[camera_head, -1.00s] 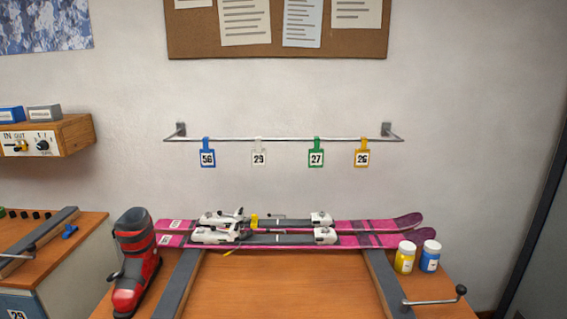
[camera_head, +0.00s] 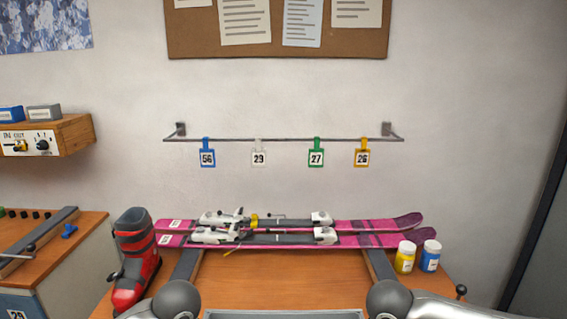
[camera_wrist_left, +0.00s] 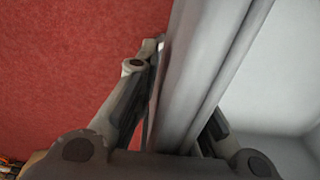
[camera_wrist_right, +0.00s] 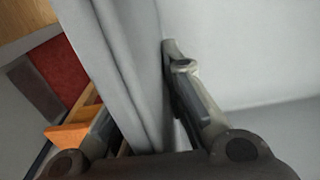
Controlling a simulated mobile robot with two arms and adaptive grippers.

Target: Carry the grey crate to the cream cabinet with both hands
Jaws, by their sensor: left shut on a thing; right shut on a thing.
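The grey crate shows in the head view only as a strip of rim (camera_head: 283,314) at the bottom edge, between my two arms. In the left wrist view my left gripper (camera_wrist_left: 183,85) is shut on the crate's wall (camera_wrist_left: 205,70), one finger on each side of it. In the right wrist view my right gripper (camera_wrist_right: 140,85) is shut on the opposite wall (camera_wrist_right: 115,60) in the same way. The parts of the crate's inside that show are bare. Both grippers are below the head view. I cannot make out a cream cabinet in any view.
A wooden bench (camera_head: 285,280) ahead bears pink skis (camera_head: 285,238), a red boot (camera_head: 136,262), a yellow jar (camera_head: 405,257) and a blue jar (camera_head: 430,256). A rail (camera_head: 285,139) with number tags is on the wall. Another bench (camera_head: 70,250) stands left. Red floor (camera_wrist_left: 60,70) lies below.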

